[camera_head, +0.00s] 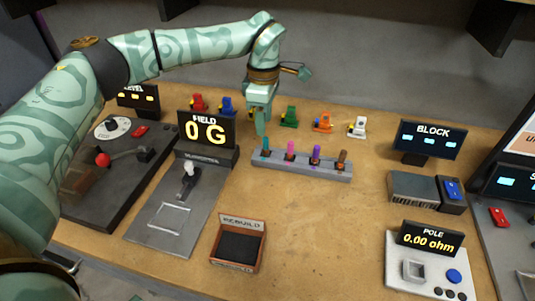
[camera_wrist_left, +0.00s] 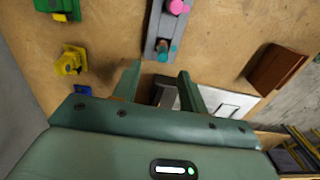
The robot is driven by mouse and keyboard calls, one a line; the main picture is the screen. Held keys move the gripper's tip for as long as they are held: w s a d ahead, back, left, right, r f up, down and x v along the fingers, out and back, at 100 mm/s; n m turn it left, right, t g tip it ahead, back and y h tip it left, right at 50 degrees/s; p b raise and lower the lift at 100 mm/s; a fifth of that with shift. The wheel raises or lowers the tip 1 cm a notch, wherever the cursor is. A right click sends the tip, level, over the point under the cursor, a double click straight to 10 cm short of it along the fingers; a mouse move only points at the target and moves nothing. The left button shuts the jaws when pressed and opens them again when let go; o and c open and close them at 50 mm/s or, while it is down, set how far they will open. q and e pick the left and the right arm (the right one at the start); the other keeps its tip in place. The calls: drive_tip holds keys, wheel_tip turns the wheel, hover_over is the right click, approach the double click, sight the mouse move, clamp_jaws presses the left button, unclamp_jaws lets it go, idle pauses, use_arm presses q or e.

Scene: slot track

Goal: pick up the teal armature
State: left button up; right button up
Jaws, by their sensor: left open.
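The teal armature (camera_head: 266,150) stands at the left end of a grey rack (camera_head: 300,171), beside a pink, a purple and a brown one. In the left wrist view the teal armature (camera_wrist_left: 167,49) is at the near end of the rack (camera_wrist_left: 153,28), just beyond the fingertips. My left gripper (camera_head: 262,126) points down above and slightly behind the rack's left end. In the left wrist view its fingers (camera_wrist_left: 158,74) are open, apart and empty, with the armature not between them. My right gripper is in neither view.
The FIELD display (camera_head: 206,131) stands left of the rack. Small red, blue, green (camera_head: 289,117), orange (camera_head: 323,123) and white (camera_head: 357,127) pieces line the back. The REBUILD tray (camera_head: 239,222) is in front. Bench is clear between the rack and the POLE meter (camera_head: 430,238).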

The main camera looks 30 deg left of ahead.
sight(266, 138)
use_arm(q)
wheel_tip(266, 138, down, 3)
drive_tip(key=shift+d+r+b, duration=0.1)
drive_tip(key=shift+b, duration=0.2)
wheel_tip(266, 138, down, 5)
drive_tip(key=shift+d+f+b, duration=0.15)
drive_tip(key=shift+b, duration=1.05)
drive_tip(key=shift+s+r, duration=0.1)
drive_tip(key=shift+r, duration=0.1)
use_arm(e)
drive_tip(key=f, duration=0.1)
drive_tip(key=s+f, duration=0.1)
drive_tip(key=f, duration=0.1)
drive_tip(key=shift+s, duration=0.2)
use_arm(q)
clamp_jaws()
